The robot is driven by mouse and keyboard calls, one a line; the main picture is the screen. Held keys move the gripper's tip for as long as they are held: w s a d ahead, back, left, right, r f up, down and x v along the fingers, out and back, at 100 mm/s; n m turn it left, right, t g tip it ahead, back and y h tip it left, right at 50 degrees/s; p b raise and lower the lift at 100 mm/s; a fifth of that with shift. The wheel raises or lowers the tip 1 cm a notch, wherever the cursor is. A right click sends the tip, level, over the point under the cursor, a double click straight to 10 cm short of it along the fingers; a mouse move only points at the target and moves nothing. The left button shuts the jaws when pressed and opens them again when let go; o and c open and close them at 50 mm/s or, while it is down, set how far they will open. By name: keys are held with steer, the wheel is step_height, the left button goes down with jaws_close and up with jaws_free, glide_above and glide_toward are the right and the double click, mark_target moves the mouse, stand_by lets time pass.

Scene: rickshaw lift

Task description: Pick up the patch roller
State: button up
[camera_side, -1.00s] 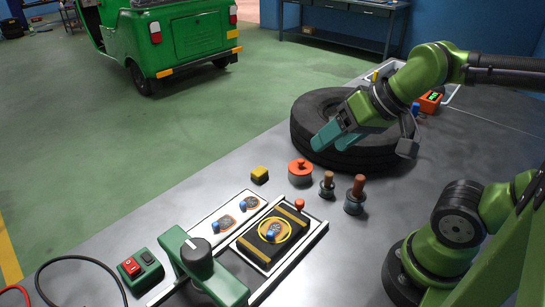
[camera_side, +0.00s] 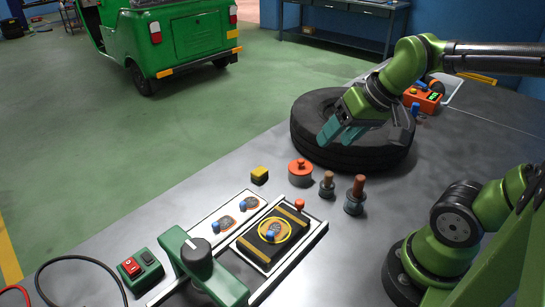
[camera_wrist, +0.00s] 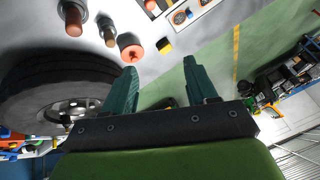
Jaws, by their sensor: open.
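Two upright tools with brown handles and dark grey bases stand on the bench: a larger one (camera_side: 355,195) and a smaller one (camera_side: 327,184). I cannot tell for sure which is the patch roller. In the wrist view the larger (camera_wrist: 73,20) and smaller (camera_wrist: 108,32) tools show at the upper left. My gripper (camera_side: 341,136) is open and empty, its teal fingers over the near left part of the tyre, above and behind the tools. In the wrist view the fingers (camera_wrist: 159,66) are apart with nothing between them.
A black tyre (camera_side: 310,140) lies flat behind the tools. An orange-topped round pot (camera_side: 300,174) and a yellow block (camera_side: 259,175) stand to their left. In front are a patch tray (camera_side: 304,238), a green press (camera_side: 187,258) and a red-switch box (camera_side: 142,271). An orange box (camera_side: 424,99) sits behind.

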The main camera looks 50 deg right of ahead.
mark_target(361, 177)
steer(key=s+d+f+n+g+h, duration=0.1)
steer(key=s+d+n+g, duration=0.2)
steer(key=d+n+g, duration=0.45)
steer(key=shift+m+t, duration=0.45)
steer(key=shift+t, duration=0.3)
steer(key=f, duration=0.3)
steer(key=d+f, duration=0.1)
steer(key=f, duration=0.6)
steer(key=shift+d+f, duration=0.3)
steer(key=shift+d, duration=0.1)
steer(key=shift+w+a+f, duration=0.1)
steer(key=shift+a+f, duration=0.05)
steer(key=shift+f, duration=3)
